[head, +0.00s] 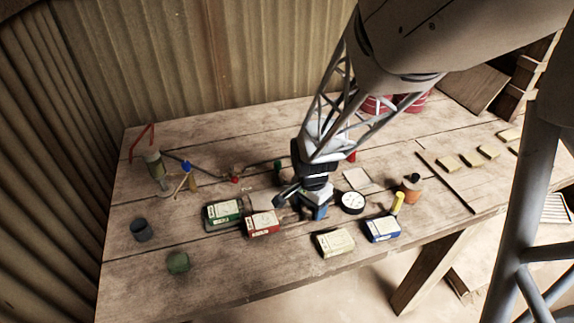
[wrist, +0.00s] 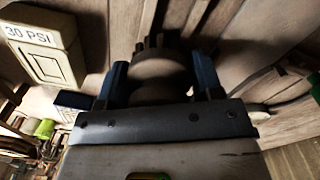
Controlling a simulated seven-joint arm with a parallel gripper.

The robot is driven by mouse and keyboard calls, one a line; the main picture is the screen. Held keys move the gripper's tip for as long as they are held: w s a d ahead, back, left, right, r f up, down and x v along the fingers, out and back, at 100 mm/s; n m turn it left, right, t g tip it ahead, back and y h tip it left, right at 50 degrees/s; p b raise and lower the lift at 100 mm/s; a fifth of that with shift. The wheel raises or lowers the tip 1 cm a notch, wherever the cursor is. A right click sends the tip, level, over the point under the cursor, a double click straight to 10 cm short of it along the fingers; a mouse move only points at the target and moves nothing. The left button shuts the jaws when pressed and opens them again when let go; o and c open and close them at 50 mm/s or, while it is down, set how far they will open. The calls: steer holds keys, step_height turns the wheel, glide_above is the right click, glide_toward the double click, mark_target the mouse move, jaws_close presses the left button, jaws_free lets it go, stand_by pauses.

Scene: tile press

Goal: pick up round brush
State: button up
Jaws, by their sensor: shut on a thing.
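In the wrist view, my gripper (wrist: 163,84) has its two blue fingers on either side of a rounded grey-brown body, the round brush (wrist: 160,68). Short dark bristle-like prongs stick out at its far end. My gripper is shut on it. In the head view, my gripper (head: 314,210) is low over the middle of the workbench, just right of a red-labelled box and left of a round black-and-white gauge. There the brush is mostly hidden by the gripper. I cannot tell whether the brush still touches the bench.
The red-labelled box (head: 263,225), green box (head: 224,212), cream box (head: 335,243), blue box (head: 381,229) and gauge (head: 351,202) stand close around. The cream "30 PSI" block (wrist: 47,48) shows in the wrist view. The bench's front left (head: 235,280) is clear.

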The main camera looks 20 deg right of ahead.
steer(key=shift+r, duration=0.1)
steer(key=shift+r, duration=0.75)
step_height(320, 180, up, 2)
steer(key=shift+r, duration=0.1)
steer(key=s, duration=0.5)
steer(key=s+a, duration=0.1)
steer(key=s, duration=0.4)
steer(key=s+a+r, duration=0.1)
steer(key=s, duration=0.4)
steer(key=shift+s, duration=0.4)
steer(key=o, duration=0.5)
steer(key=c, duration=0.3)
